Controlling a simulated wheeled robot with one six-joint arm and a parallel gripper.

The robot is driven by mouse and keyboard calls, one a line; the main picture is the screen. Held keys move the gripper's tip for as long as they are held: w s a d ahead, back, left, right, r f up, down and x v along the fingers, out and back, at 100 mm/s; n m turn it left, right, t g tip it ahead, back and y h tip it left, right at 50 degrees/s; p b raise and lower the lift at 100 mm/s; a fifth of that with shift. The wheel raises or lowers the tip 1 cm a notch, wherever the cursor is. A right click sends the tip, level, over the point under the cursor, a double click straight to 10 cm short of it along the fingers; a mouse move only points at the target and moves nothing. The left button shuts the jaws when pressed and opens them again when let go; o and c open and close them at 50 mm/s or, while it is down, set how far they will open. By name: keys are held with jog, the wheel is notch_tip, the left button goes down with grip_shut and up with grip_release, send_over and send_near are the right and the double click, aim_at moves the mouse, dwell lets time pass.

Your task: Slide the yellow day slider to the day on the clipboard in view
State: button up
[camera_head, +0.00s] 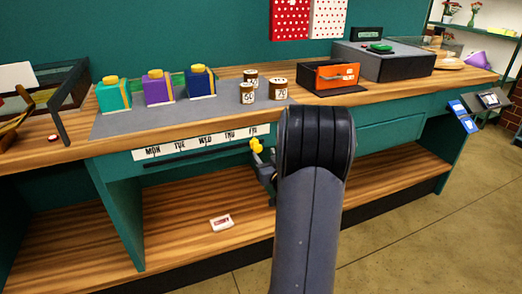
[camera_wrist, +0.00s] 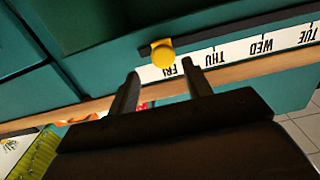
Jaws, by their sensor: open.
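The yellow day slider (camera_head: 256,146) is a round knob at the right end of the day strip (camera_head: 201,142), by FRI. It also shows in the wrist view (camera_wrist: 162,53), where the lettering is upside down and the knob sits on the dark slot beside FRI. The strip reads MON, TUE, WED, THU, FRI from left to right in the head view. My gripper (camera_wrist: 160,69) is open, with its fingertips on either side of and just short of the knob. In the head view my arm partly hides the gripper (camera_head: 264,170). I cannot make out a clipboard with a readable day.
Teal, purple and navy boxes (camera_head: 158,87) with yellow tops stand on a grey mat above the strip. Several small labelled tins (camera_head: 278,89) and an orange-fronted box (camera_head: 337,77) are to their right. A small white card (camera_head: 222,222) lies on the mostly clear lower shelf.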

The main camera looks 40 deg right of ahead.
aim_at(256, 149)
jog(key=v, duration=0.5)
jog(key=x, duration=1)
jog(key=shift+w, duration=0.4)
jog(key=shift+w+a, duration=0.15)
jog(key=shift+a, duration=0.5)
